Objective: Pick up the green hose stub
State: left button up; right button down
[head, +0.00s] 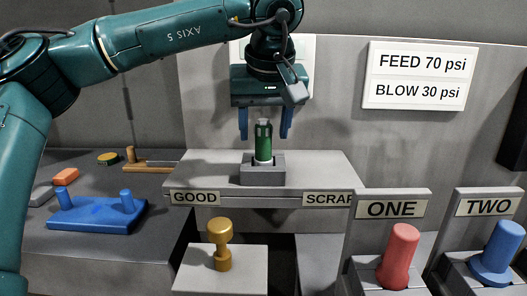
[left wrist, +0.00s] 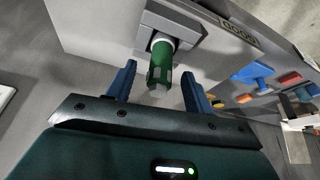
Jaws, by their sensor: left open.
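The green hose stub (head: 263,141) stands upright in a grey block holder (head: 263,172) on the grey shelf, with a pale band near its base. In the left wrist view the stub (left wrist: 161,62) points toward the gripper from its holder (left wrist: 172,28). My left gripper (head: 265,136) is open, its blue fingers on either side of the stub's upper part. In the left wrist view the fingers (left wrist: 157,86) also flank the stub, with a visible gap on each side. My right gripper is not in view.
Below the shelf, a brass knob (head: 222,246) stands on a pale block. At right are a red handle (head: 399,255) labelled ONE and a blue handle (head: 497,252) labelled TWO. At left, a blue pegged block (head: 97,214) and smaller items lie on a dark table. The wall is close behind.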

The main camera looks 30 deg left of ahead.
pick_arm(q)
jog(key=shift+x, duration=1.35)
jog(key=c, duration=1.1)
